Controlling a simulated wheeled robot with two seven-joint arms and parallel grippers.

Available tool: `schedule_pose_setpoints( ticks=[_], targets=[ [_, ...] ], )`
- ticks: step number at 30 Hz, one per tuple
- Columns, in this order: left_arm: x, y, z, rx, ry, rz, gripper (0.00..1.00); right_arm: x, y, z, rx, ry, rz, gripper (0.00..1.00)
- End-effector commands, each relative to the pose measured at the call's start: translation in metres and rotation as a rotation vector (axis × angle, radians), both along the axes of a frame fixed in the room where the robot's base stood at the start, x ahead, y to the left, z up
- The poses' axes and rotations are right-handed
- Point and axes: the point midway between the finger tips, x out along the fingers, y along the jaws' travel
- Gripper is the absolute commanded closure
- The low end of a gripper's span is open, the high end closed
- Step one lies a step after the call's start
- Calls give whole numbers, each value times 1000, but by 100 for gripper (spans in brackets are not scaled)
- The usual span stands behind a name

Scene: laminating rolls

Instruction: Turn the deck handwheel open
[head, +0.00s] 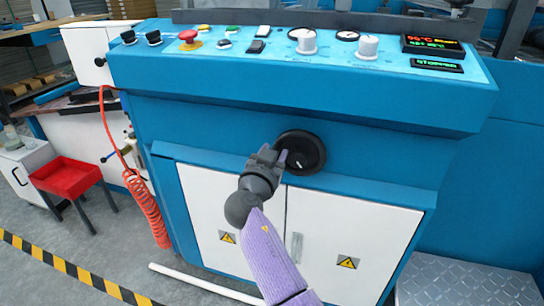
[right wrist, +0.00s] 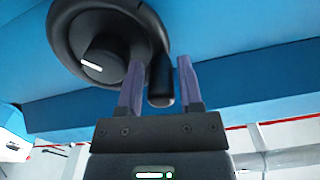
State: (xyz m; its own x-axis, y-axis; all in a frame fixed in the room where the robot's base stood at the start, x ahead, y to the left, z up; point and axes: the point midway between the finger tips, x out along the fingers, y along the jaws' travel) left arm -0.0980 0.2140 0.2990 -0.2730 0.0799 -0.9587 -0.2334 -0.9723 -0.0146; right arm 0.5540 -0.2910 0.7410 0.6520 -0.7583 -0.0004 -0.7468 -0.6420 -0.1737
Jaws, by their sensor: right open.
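The deck handwheel (head: 303,152) is a black round wheel on the blue front of the machine, below the control panel. In the right wrist view the handwheel (right wrist: 105,40) shows its hub with a white mark and a dark handle peg (right wrist: 161,82) at its lower right. My right gripper (head: 278,156) is at the wheel's left side. In the right wrist view my right gripper (right wrist: 160,85) is open, with one finger on each side of the peg. I cannot tell whether either finger touches it. My left gripper is not in view.
The control panel (head: 270,60) above carries knobs, a red button (head: 188,36) and lit displays. White cabinet doors (head: 330,240) are below the wheel. A metal step (head: 465,285) is at the lower right.

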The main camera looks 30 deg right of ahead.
Motion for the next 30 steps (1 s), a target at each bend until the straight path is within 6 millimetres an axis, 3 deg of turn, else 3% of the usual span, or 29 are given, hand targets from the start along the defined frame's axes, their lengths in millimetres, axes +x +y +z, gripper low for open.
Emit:
schedule_pose_setpoints(
  ticks=[4,11,23,30],
  targets=[
    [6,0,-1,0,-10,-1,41,0,0,1,0,0,1,53],
    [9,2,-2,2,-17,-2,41,0,0,0,0,0,1,100],
    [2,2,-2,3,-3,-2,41,0,1,-3,-22,27,1,100],
    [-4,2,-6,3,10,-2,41,2,2,-11,-115,138,3,100]
  ],
)
